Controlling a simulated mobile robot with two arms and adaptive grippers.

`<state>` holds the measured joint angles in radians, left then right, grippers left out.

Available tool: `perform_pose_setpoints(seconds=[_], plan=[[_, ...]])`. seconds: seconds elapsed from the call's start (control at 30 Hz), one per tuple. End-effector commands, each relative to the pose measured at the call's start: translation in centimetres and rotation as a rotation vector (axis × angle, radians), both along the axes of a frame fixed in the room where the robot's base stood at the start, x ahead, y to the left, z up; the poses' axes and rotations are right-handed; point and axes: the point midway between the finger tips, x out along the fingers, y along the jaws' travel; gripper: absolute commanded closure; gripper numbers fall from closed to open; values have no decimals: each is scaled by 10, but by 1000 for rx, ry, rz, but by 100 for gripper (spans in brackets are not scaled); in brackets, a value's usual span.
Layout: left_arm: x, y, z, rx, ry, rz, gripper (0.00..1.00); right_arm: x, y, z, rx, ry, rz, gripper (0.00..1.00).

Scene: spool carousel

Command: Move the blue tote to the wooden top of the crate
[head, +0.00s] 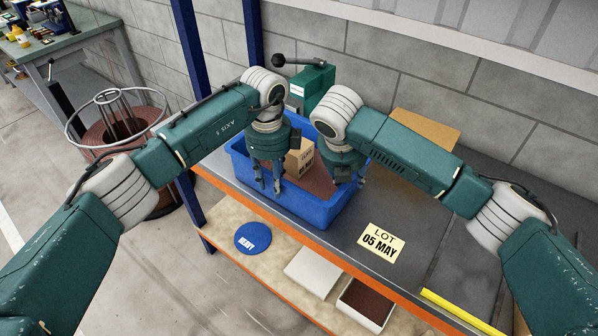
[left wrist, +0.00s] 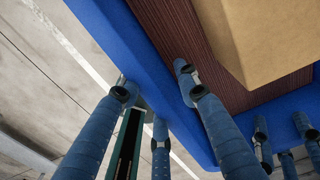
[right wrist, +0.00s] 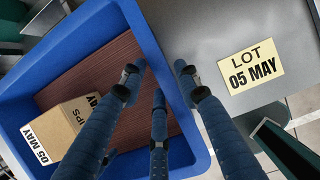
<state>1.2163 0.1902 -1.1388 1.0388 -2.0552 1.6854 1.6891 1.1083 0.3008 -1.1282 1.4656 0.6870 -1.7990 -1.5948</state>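The blue tote (head: 312,206) stands on the grey upper shelf and holds a cardboard box (head: 299,160) on a ribbed brown floor. My left gripper (head: 269,188) is at the tote's left side. In the left wrist view its spread fingers (left wrist: 154,80) lie either side of the blue wall (left wrist: 140,50), with a gap. My right gripper (head: 348,178) is at the tote's right side. In the right wrist view its spread fingers (right wrist: 158,71) lie either side of the right wall (right wrist: 150,45). Finger contact cannot be told. I cannot make out the crate's wooden top.
A yellow lot card (head: 382,243) lies on the grey shelf (head: 335,245), right of the tote. A green device with a lever (head: 318,84) stands behind. A blue post (head: 188,205) rises at the left. A lower shelf holds a blue disc (head: 253,238) and white boxes.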

Motion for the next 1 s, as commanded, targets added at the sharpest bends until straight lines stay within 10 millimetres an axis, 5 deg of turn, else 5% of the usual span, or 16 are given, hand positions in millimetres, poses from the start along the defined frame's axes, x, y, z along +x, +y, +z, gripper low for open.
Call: perform_pose_setpoints(seconds=[0.1, 0.27, 1.0], plan=[[0, 0, 0, 0, 0, 0, 72, 0, 0, 0, 0, 0, 0, 72], [0, 0, 0, 0, 0, 0, 100, 0, 0, 0, 0, 0, 0, 100], [3, -2, 16, -4, -9, -1, 100, 3, 0, 15, 1, -11, 0, 100]])
